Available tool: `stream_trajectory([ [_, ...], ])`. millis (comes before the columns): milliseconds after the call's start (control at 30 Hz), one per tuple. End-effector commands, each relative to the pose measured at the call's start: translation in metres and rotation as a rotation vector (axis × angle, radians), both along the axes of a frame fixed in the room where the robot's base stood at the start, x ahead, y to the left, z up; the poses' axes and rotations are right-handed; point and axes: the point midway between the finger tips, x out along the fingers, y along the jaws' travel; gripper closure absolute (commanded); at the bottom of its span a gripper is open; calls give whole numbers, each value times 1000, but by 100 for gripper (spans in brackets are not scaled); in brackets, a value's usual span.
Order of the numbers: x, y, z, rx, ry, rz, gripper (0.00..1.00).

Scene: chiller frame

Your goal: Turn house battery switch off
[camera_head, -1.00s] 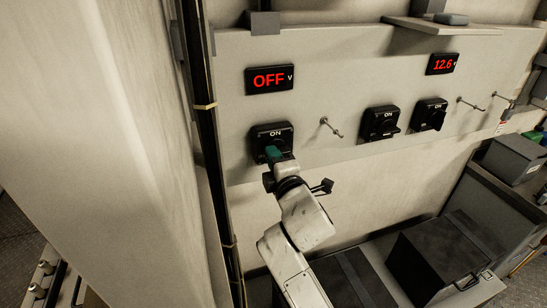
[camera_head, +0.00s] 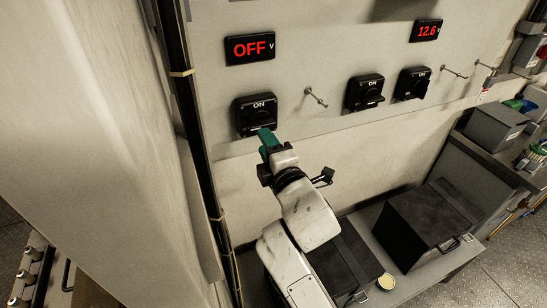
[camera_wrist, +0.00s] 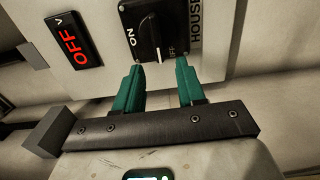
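The house battery switch (camera_head: 256,115) is a black square rotary switch on the pale panel. In the wrist view the switch (camera_wrist: 172,12) shows ON, OFF and part of a HOUSE label. Its knob's white mark points down the picture, away from the ON word. The display (camera_head: 250,48) above the switch reads OFF in red; it also shows in the wrist view (camera_wrist: 75,43). My gripper (camera_head: 264,136) is just below the switch. In the wrist view its green fingers (camera_wrist: 159,66) are apart with nothing held between them, near the knob; contact is unclear.
A small toggle rod (camera_head: 316,97) sticks out between. A dark vertical conduit (camera_head: 185,90) runs close on the left. Black boxes (camera_head: 425,225) stand below.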

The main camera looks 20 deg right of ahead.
Motion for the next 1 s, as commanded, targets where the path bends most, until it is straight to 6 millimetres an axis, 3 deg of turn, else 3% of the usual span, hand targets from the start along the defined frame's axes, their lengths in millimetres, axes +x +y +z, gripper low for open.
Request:
stream_trajectory([
  [100,-21,0,-2,2,0,1,61],
  [300,-41,0,-1,1,0,1,61],
  [867,-44,0,-1,3,3,0,61],
  [1000,-53,-11,-26,89,82,-29,61],
])
